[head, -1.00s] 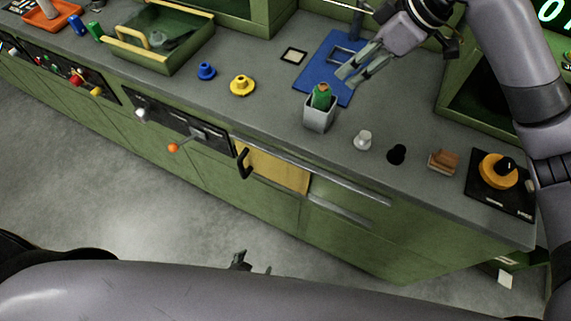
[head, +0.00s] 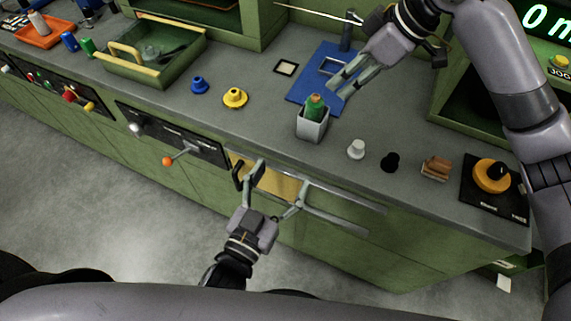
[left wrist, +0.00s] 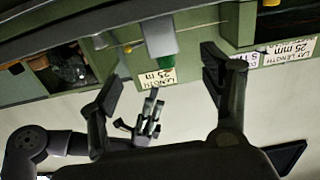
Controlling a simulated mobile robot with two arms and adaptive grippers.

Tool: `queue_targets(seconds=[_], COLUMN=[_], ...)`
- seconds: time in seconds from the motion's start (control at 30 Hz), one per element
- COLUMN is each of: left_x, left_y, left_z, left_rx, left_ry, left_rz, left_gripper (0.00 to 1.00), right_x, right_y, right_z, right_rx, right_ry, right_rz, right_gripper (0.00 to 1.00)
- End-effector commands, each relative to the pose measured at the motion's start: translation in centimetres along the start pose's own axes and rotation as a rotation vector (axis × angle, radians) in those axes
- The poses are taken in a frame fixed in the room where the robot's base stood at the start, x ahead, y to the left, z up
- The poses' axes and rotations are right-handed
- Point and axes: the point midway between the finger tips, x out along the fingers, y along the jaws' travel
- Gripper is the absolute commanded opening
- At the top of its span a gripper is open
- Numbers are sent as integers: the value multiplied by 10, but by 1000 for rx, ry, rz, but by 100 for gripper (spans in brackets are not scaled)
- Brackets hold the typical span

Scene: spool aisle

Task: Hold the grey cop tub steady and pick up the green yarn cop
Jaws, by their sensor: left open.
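The grey cop tub (head: 312,129) stands upright on the grey counter near its front edge. The green yarn cop (head: 315,107) stands in it, its top above the rim. In the left wrist view, which is upside down, the tub (left wrist: 160,38) and cop (left wrist: 166,62) show between my left fingers. My left gripper (head: 281,177) is open and empty, in front of the counter and apart from the tub. My right gripper (head: 340,88) is over the blue mat, behind and right of the cop. Its fingers are a little apart with nothing between them.
A yellow spool (head: 235,98) and a blue spool (head: 200,85) stand left of the tub. A white knob (head: 356,149), a black knob (head: 390,162) and a brown block (head: 436,167) are to its right. A green tray (head: 182,62) is further left. A lever with an orange ball (head: 168,161) juts from the front.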

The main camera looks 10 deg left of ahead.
Motion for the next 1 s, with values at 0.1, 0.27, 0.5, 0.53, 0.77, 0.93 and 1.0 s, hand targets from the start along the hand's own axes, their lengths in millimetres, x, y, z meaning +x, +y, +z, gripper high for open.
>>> queue_targets(seconds=[0.1, 0.27, 0.5, 0.53, 0.77, 0.93, 1.0], left_x=[10, 36, 84, 91, 135, 159, 165], left_y=[0, 0, 0, 0, 0, 0, 0], left_z=[-3, -4, -4, -4, -3, -2, -3], left_rx=[1, 3, 1, 2, 2, 1, 2], left_ry=[8, 9, 8, 8, 7, 4, 5], left_rz=[-1, 0, 1, 0, 0, 0, 0], left_gripper=[72, 72, 72, 72, 72, 72, 72], right_x=[0, 0, 0, 0, 0, 0, 0], right_y=[0, 0, 0, 0, 0, 0, 0], right_z=[0, 0, 0, 0, 0, 0, 0], right_rx=[0, 0, 0, 0, 0, 0, 0], right_ry=[0, 0, 0, 0, 0, 0, 0], right_rz=[0, 0, 0, 0, 0, 0, 0], right_gripper=[33, 33, 33, 33, 33, 33, 33])
